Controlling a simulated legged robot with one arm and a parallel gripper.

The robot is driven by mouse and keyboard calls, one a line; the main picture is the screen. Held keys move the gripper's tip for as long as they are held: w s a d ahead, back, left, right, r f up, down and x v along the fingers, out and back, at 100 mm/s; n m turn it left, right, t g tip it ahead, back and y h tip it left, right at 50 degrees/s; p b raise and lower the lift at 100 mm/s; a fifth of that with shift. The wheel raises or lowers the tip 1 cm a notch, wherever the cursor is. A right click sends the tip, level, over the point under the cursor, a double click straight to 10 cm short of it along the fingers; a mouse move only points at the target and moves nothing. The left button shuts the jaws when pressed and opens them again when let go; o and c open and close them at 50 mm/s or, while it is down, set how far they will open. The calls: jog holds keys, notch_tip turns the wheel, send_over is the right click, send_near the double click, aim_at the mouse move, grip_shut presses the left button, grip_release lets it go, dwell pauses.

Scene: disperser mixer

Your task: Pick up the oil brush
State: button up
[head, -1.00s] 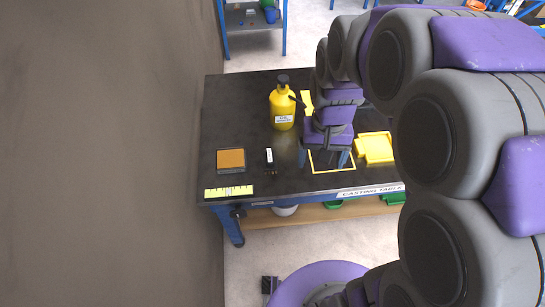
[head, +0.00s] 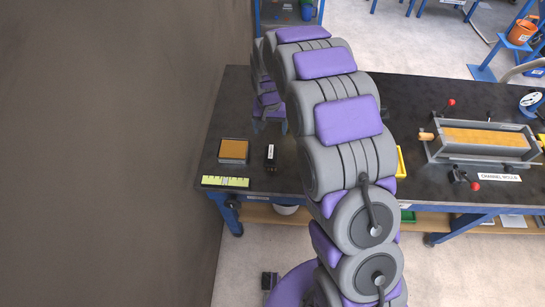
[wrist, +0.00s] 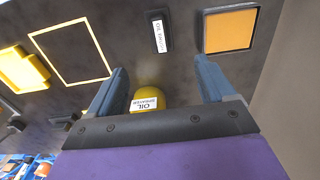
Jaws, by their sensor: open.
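The oil brush (head: 270,152) is a small dark block with a white label, lying on the dark casting table. In the wrist view the oil brush (wrist: 158,32) lies beyond my fingertips, its label upside down. My gripper (wrist: 160,66) is open and empty, apart from the brush. In the head view my gripper (head: 270,127) is behind the brush, partly covered by my arm. The yellow oil sprayer (wrist: 148,97) shows between and below the fingers in the wrist view; my arm hides it in the head view.
A tan-topped square block (head: 233,151) lies left of the brush, with a yellow scale strip (head: 225,181) in front. A yellow outline (wrist: 72,53) and yellow tray (wrist: 22,69) are on the other side. A channel mould (head: 480,143) stands right. A dark wall (head: 110,150) borders the left.

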aim_at(270, 151)
jog(key=f, duration=0.4)
jog(key=f+b, duration=0.1)
jog(key=f, duration=0.3)
jog(key=f+b, duration=0.1)
jog(key=f, duration=0.3)
jog(key=shift+d, duration=0.4)
jog(key=shift+a+f, duration=0.2)
jog(key=shift+a, duration=0.15)
notch_tip(270, 151, down, 5)
jog(key=shift+r+b, duration=0.15)
jog(key=shift+b, duration=0.45)
jog(key=shift+w+d, duration=0.1)
jog(key=shift+d, duration=0.15)
jog(key=shift+a, duration=0.6)
jog(key=c, duration=0.6)
jog(key=shift+d, duration=0.45)
jog(key=c, duration=0.6)
jog(key=shift+a+r, duration=0.3)
jog(key=shift+r, duration=0.45)
notch_tip(270, 151, up, 2)
jog(key=shift+r+p, duration=0.2)
jog(key=shift+p, duration=0.35)
jog(key=s+r+p, duration=0.1)
jog(key=s+p, duration=0.1)
jog(key=s, duration=1.4)
jog(key=shift+a, duration=0.1)
